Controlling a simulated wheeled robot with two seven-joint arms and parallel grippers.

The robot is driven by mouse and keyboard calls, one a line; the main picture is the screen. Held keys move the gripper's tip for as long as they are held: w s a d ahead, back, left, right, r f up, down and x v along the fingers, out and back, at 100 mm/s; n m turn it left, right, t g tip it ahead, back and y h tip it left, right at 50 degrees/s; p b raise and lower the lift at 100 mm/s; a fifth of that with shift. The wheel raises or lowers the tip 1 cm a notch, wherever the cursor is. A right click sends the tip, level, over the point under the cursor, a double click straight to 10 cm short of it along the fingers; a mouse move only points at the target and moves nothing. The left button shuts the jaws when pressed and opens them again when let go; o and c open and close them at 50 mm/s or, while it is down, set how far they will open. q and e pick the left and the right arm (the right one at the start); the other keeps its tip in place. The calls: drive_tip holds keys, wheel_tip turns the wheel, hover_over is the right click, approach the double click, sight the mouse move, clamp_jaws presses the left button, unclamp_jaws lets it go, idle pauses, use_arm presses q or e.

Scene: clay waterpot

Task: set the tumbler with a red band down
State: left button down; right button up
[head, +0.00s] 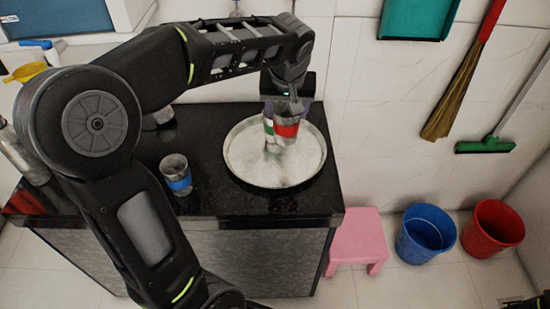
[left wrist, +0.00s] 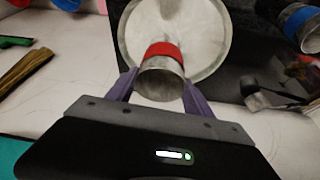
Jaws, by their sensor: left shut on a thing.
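The tumbler with a red band (head: 286,129) is metal and shows over the round metal tray (head: 245,168) on the black counter. My left gripper (head: 284,103) is above it, shut on it. In the left wrist view, the two purple fingers of my left gripper (left wrist: 160,88) press on both sides of the tumbler (left wrist: 162,74), near the end closest to the camera. The tray (left wrist: 207,22) lies beyond it. I cannot tell whether the tumbler's base touches the tray. A green-banded tumbler (head: 268,126) is partly hidden just left of it.
A blue-banded tumbler (head: 177,176) stands on the counter left of the tray. A pink stool (head: 358,238), a blue bucket (head: 427,234) and a red bucket (head: 493,228) stand on the floor at right. Bare counter (head: 215,194) lies between the blue-banded tumbler and the tray.

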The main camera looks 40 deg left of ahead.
sight(276, 138)
use_arm(q)
drive_tip(key=shift+s+a+f+n, duration=0.1)
drive_tip(key=shift+s+a+n, duration=0.25)
drive_tip(key=shift+a, duration=0.25)
drive_tip(key=shift+s+a+f+n, duration=0.1)
drive_tip(key=shift+s+a+n, duration=0.2)
drive_tip(key=shift+a, duration=0.3)
drive_tip(key=shift+f, duration=3.1)
drive_tip(key=shift+f, duration=1.9)
drive_tip(key=shift+f, duration=0.2)
drive_tip(key=shift+c, duration=2)
unclamp_jaws()
drive_tip(key=shift+r, duration=0.1)
